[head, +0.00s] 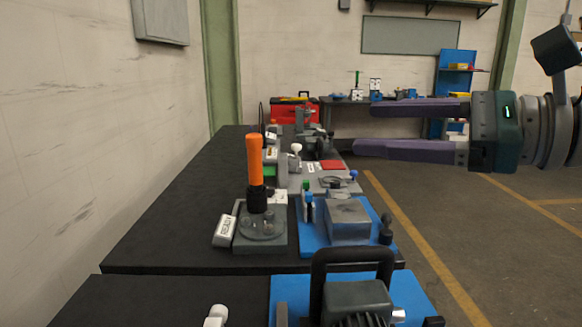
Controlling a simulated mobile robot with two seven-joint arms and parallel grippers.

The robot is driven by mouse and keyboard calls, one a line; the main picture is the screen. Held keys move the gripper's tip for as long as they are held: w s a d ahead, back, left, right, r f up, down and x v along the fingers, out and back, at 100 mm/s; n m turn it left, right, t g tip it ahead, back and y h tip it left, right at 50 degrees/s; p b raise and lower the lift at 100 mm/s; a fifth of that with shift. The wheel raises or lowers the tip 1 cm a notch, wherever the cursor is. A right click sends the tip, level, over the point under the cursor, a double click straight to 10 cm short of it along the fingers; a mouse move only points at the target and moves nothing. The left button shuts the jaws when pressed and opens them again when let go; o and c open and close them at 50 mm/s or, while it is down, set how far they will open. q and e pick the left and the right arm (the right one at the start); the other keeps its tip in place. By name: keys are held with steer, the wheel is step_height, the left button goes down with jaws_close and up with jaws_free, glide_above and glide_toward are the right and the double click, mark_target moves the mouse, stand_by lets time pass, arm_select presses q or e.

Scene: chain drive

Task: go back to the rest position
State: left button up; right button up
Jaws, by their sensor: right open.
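My right gripper (362,129) comes in from the right in the head view. Its two purple fingers point left and stand apart, with nothing between them. It is held in the air over the floor, to the right of the long workbench, and touches nothing. My left gripper is not in view.
A long black workbench (160,230) runs away along the left wall. On it are an orange-handled device (255,160), a blue plate with a grey block (348,220), and a motor with a black handle (356,300). The floor (480,230) at right is clear.

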steer(key=w+d+r+m+t+h, duration=0.45)
steer(key=d+m+t, duration=0.2)
steer(key=m, duration=0.45)
steer(key=w+d+r+m+t+h, duration=0.45)
steer(key=d+m+t, duration=0.2)
steer(key=m, duration=0.45)
steer(key=s+d+f+m+g+h, duration=0.3)
steer(key=d+f+m+g+h, duration=0.85)
steer(key=m, duration=1.15)
steer(key=s+f+m+g+y, duration=0.2)
steer(key=s+f+m+g, duration=0.55)
steer(key=s+f, duration=0.6)
steer(key=s+a+f+n+y, duration=0.1)
steer(key=s+a+f+y, duration=0.2)
steer(key=s+a+f, duration=0.65)
steer(key=s+a+r+y, duration=0.1)
steer(key=s+a+r, duration=0.1)
steer(key=s+a, duration=0.3)
steer(key=s+a+r+y, duration=0.1)
steer(key=s+a+r, duration=0.1)
steer(key=s, duration=0.6)
step_height(320, 180, up, 39)
steer(key=p, duration=3.8)
steer(key=shift+a+f+t, duration=0.15)
steer(key=shift+a+t, duration=0.05)
steer(key=shift+t, duration=0.1)
